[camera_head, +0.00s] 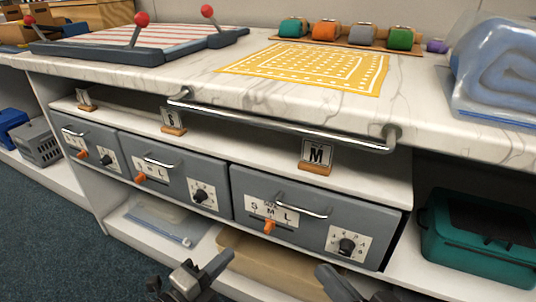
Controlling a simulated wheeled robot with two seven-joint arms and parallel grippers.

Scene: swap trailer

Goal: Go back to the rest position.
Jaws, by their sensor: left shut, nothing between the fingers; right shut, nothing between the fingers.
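My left gripper (193,278) shows at the bottom edge, left of centre, in front of the lower shelf. It is shut and holds nothing. My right gripper (345,288) shows at the bottom edge, right of centre, partly cut off by the frame. It is shut and empty too. Both are below the grey drawers and apart from them. The rest of both arms is out of the picture.
Three grey drawers with handles, sliders and dials, such as the right one (235,190), sit under a marble counter (200,75). A metal rail (290,129) juts from the counter's front. A teal case (470,255) stands at the lower right. Blue carpet (40,240) lies open at the left.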

